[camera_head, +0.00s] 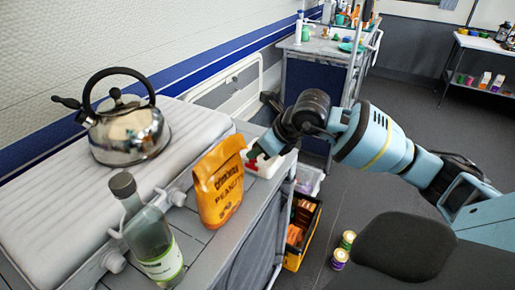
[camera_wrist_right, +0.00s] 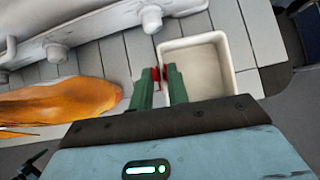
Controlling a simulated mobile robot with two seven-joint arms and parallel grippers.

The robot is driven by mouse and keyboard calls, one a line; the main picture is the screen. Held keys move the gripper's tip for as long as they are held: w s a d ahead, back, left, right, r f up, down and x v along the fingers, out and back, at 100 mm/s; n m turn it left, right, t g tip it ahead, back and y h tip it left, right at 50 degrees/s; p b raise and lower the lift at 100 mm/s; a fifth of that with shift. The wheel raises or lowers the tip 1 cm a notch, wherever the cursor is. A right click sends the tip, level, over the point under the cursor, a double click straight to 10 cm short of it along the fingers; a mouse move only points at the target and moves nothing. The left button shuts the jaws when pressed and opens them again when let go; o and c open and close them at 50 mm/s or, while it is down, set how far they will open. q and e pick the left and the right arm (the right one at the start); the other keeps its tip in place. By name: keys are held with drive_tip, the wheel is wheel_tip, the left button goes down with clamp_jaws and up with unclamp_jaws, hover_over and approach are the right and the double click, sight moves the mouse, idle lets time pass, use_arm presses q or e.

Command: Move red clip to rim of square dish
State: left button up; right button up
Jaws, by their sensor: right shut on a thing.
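The white square dish (camera_wrist_right: 228,50) lies ahead of my right gripper in the right wrist view. In the head view the dish (camera_head: 267,169) is partly hidden behind the orange bag and my right arm. My right gripper (camera_wrist_right: 160,82) has green fingers and is shut on the small red clip (camera_wrist_right: 155,73). The clip is at the dish's left rim in the wrist view; I cannot tell whether it touches the rim. In the head view the clip (camera_head: 251,163) is a small red patch beside the bag. My left gripper is not in view.
An orange peanut bag (camera_head: 218,184) stands close beside the dish. A glass bottle (camera_head: 149,235) and a steel kettle (camera_head: 128,130) stand farther left. A yellow-and-black crate (camera_head: 301,231) is below the counter edge. Two small cans (camera_head: 343,250) stand on the floor.

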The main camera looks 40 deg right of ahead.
drive_tip(key=o, duration=0.7)
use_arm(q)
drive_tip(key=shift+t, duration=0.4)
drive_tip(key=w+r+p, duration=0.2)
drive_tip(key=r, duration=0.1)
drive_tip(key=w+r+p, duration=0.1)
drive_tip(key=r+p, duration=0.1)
use_arm(e)
wheel_tip(320, 180, up, 7)
drive_tip(key=shift+r, duration=0.1)
idle(0.5)
idle(0.4)
